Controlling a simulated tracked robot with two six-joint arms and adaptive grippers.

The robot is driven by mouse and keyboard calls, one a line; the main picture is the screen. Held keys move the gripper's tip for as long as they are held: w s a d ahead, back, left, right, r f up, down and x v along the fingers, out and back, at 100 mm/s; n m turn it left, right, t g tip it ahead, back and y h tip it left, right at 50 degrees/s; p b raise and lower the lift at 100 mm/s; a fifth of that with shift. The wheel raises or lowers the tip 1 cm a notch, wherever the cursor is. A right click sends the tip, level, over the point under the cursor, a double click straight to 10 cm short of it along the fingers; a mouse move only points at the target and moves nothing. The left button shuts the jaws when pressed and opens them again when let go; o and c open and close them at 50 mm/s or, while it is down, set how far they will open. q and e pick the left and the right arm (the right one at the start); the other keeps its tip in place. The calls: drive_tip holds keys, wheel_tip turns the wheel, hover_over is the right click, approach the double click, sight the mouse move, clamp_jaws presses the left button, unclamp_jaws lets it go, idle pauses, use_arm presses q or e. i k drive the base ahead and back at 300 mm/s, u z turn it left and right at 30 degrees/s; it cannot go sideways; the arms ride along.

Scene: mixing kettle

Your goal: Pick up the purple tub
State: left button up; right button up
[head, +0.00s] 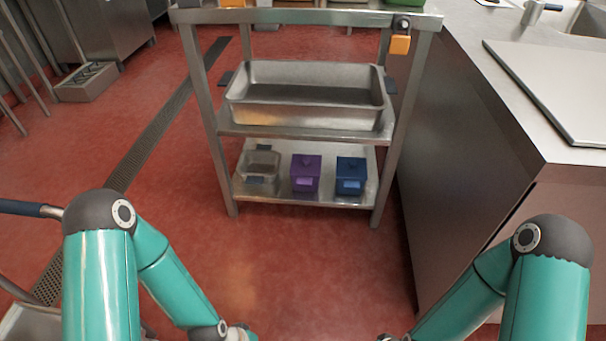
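The steel rack's bottom shelf (300,198) is open at the front. A large metal pan (305,95) fills the shelf above. A counter (500,120) stands close on the right. Red floor (300,260) is clear in front. A cart handle (30,209) is at the left.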

sight(299, 183)
drive_tip(key=u, duration=1.35)
drive_tip(key=k, duration=0.5)
drive_tip(key=z, duration=0.25)
drive_tip(key=i, duration=1)
drive_tip(key=z, duration=0.1)
